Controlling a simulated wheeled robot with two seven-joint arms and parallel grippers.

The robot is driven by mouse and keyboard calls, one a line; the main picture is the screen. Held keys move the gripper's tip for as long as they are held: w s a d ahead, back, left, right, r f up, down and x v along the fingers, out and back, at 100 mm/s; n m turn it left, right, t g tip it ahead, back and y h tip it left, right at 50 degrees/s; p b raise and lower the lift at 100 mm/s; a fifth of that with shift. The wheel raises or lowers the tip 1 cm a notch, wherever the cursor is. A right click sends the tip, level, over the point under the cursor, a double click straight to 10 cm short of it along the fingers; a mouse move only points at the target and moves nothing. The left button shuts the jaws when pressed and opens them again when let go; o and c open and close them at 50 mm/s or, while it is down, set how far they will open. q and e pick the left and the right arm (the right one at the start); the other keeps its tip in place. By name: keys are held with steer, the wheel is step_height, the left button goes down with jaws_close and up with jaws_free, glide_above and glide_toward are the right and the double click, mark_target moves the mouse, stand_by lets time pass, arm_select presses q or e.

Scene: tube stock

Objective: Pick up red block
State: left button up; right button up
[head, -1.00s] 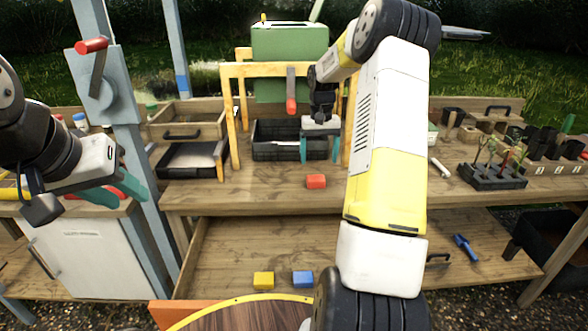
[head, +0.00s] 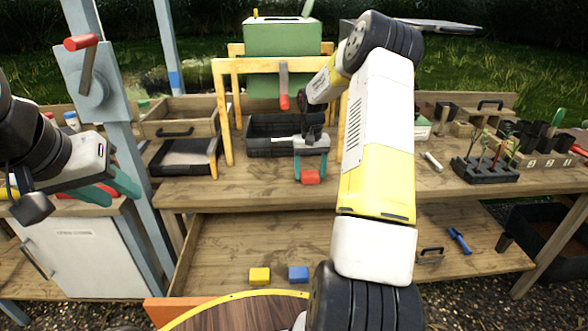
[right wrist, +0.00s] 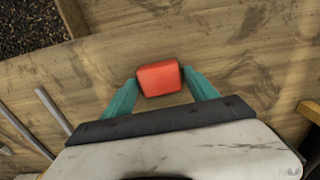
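The red block (head: 310,176) is on the wooden worktop near its front edge. It also shows in the right wrist view (right wrist: 160,78), between the teal fingertips. My right gripper (head: 310,170) is over the block with one finger at each side. In the right wrist view my right gripper (right wrist: 160,82) has its fingers spread about as wide as the block; a firm grip cannot be made out. My left gripper (head: 118,188) is at the far left, away from the block, with its teal fingers apart and nothing between them.
A black crate (head: 262,137) stands behind the block under a yellow wooden frame (head: 223,115). A yellow block (head: 260,276) and a blue block (head: 298,274) lie on the lower shelf. A black tray of seedlings (head: 485,173) stands at the right.

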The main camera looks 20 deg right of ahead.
steer(key=c, duration=1)
